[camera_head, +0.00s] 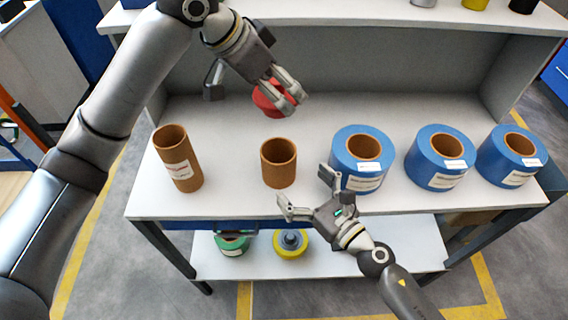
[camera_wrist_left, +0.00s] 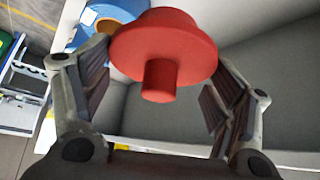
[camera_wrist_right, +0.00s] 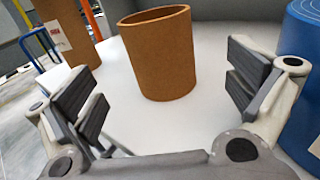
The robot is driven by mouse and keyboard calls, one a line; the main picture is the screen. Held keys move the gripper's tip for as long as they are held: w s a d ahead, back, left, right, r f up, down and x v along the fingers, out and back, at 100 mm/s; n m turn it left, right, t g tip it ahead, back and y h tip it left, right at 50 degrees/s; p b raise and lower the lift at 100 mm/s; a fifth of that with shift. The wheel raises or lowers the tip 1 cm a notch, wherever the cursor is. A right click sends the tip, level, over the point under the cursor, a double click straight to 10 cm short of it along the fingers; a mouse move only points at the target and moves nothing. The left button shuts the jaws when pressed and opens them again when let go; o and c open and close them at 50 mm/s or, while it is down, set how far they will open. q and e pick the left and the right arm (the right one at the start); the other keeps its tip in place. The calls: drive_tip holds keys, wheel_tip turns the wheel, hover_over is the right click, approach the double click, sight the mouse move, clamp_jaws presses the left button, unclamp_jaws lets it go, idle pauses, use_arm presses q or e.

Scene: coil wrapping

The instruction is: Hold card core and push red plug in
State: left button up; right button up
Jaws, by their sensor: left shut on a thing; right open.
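A red plug (camera_head: 268,97) is held above the back of the table by my left gripper (camera_head: 291,101), which is shut on it. In the left wrist view the red plug (camera_wrist_left: 165,45) shows a wide round flange and a narrower stub between the fingers. A short, open-topped brown card core (camera_head: 278,165) stands upright mid-table, below and apart from the plug in the head view. My right gripper (camera_head: 304,190) is open and empty at the table's front edge. In the right wrist view the card core (camera_wrist_right: 160,55) stands ahead, between and beyond the spread fingers.
A taller brown tube (camera_head: 178,160) with a label stands to the left. Several blue tape coils stand to the right, the nearest blue coil (camera_head: 350,182) close to my right gripper. Green (camera_head: 232,242) and yellow (camera_head: 291,245) coils lie on the lower shelf. A back panel closes the table's rear.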

sight(269, 150)
drive_tip(key=x, duration=0.8)
drive_tip(key=shift+w+a, duration=0.1)
drive_tip(key=c, duration=1.1)
idle(0.4)
use_arm(q)
drive_tip(key=shift+f, duration=2.6)
